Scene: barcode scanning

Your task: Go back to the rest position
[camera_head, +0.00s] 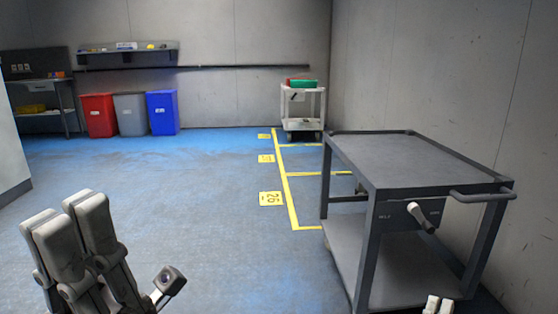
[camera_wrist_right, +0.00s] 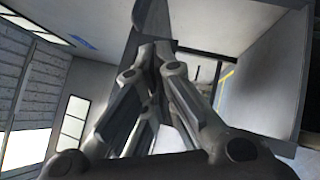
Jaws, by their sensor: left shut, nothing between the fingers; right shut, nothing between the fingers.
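My left gripper (camera_head: 68,222) stands at the lower left of the head view, fingers pointing up, shut and empty, over the blue floor. My right gripper (camera_head: 437,303) shows only as pale fingertips at the bottom edge, in front of the cart's lower right. In the right wrist view my right gripper (camera_wrist_right: 153,52) has its fingers together with nothing between them. A grey surface lies close beyond the fingertips there; I cannot tell whether they touch it.
A grey two-shelf cart (camera_head: 420,160) stands close on the right, its top empty. A pale handle-like object (camera_head: 422,217) sits on its side panel. Red (camera_head: 98,115), grey (camera_head: 130,114) and blue (camera_head: 162,112) bins and a small cart (camera_head: 303,108) stand far back. The middle floor is clear.

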